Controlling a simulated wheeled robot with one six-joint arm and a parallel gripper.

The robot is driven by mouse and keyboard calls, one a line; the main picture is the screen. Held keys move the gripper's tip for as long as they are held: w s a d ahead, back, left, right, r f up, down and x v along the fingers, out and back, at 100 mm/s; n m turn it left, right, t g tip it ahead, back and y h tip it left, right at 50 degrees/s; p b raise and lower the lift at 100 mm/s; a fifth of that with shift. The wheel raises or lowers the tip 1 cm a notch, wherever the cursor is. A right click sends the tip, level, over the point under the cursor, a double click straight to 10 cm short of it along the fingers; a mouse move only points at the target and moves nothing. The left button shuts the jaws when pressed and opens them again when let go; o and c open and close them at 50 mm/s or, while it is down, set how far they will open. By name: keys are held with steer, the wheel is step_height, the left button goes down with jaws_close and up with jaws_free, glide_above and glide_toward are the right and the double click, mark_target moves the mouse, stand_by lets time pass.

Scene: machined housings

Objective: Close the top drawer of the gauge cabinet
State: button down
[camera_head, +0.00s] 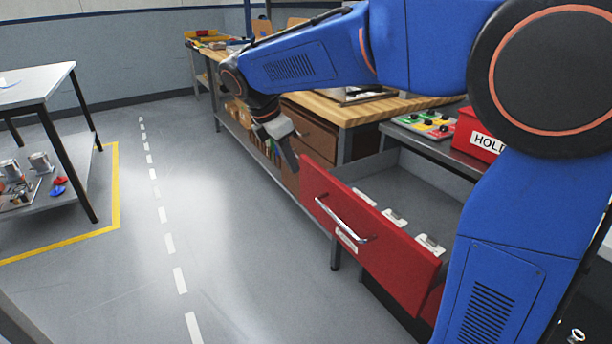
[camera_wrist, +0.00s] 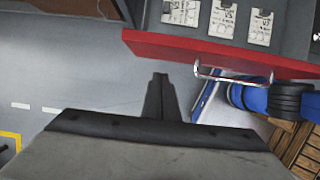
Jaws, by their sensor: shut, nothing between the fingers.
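The top drawer of the gauge cabinet has a red front (camera_head: 375,238) with a silver bar handle (camera_head: 343,221), and it stands pulled out. Its grey inside holds several small white-labelled items. My gripper (camera_head: 292,163) is beside the far end of the red front, apart from the handle. In the wrist view the red front (camera_wrist: 215,50) runs across the upper right, with the handle (camera_wrist: 232,76) on its near side. The gripper fingers (camera_wrist: 160,82) are together and empty, pointing toward the red front. The cabinet body is mostly hidden behind my arm.
A wooden-topped workbench (camera_head: 345,108) with brown drawers stands behind the red drawer. A red box marked HOLD (camera_head: 481,135) and a tray of coloured parts (camera_head: 428,124) sit above the drawer. A table (camera_head: 37,84) stands at the left. The grey floor (camera_head: 235,235) before the drawer is clear.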

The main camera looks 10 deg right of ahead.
mark_target(313, 185)
steer(key=x, duration=0.3)
steer(key=d+x, duration=0.1)
steer(key=x, duration=0.3)
steer(key=d+r+x, duration=0.1)
steer(key=x, duration=0.3)
steer(key=shift+w+d, duration=0.15)
steer(key=shift+d, duration=0.15)
steer(key=shift+w+d, duration=0.2)
steer(key=shift+d, duration=0.5)
steer(key=w+d, duration=0.3)
steer(key=d, duration=0.6)
steer(key=w+d, duration=0.3)
steer(key=d, duration=0.6)
steer(key=w+d, duration=0.3)
steer(key=d, duration=0.6)
steer(key=shift+d, duration=0.2)
steer(key=shift+w+d, duration=0.15)
steer(key=shift+d, duration=0.25)
steer(key=shift+d+r, duration=0.1)
steer(key=shift+r, duration=0.05)
steer(key=shift+w, duration=0.1)
